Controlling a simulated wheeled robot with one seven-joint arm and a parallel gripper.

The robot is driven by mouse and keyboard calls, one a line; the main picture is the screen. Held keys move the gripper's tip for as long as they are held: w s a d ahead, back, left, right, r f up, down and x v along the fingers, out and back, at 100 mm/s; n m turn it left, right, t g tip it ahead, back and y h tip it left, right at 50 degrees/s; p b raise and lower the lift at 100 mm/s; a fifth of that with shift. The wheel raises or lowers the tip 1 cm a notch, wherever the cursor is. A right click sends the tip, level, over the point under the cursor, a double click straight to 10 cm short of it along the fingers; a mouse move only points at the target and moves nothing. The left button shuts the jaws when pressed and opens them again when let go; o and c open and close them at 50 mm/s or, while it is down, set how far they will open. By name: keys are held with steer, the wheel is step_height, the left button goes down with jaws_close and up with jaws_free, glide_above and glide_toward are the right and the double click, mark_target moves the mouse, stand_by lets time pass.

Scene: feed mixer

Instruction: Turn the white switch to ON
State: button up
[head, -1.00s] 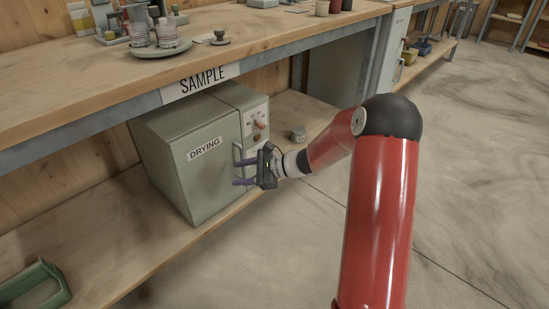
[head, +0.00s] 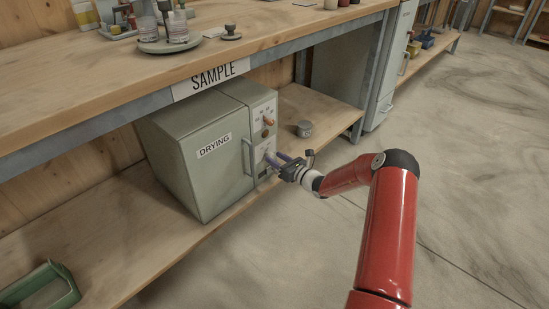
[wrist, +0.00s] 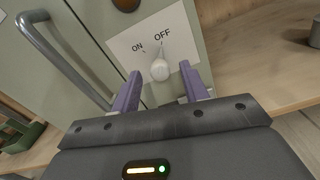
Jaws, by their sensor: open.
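The white switch (wrist: 159,69) is a rounded knob on a white plate (wrist: 180,39) marked ON and OFF, on the front of the grey-green DRYING oven (head: 205,175). In the wrist view the knob's narrow end points up, close to the OFF mark. My gripper (wrist: 160,92) is open, with its purple fingers on either side below the knob. The fingers look apart from the knob, but the exact gap cannot be told. In the head view my gripper (head: 274,165) is in front of the oven's right panel, and the switch is hard to make out there.
The oven's vertical door handle (head: 249,158) is left of my fingers; it also shows in the wrist view (wrist: 62,60). An orange-brown knob (head: 268,120) sits above the switch. A small grey tin (head: 304,128) stands on the shelf to the right. The floor in front is open.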

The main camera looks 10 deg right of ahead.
steer(key=shift+x, duration=0.8)
jaws_close()
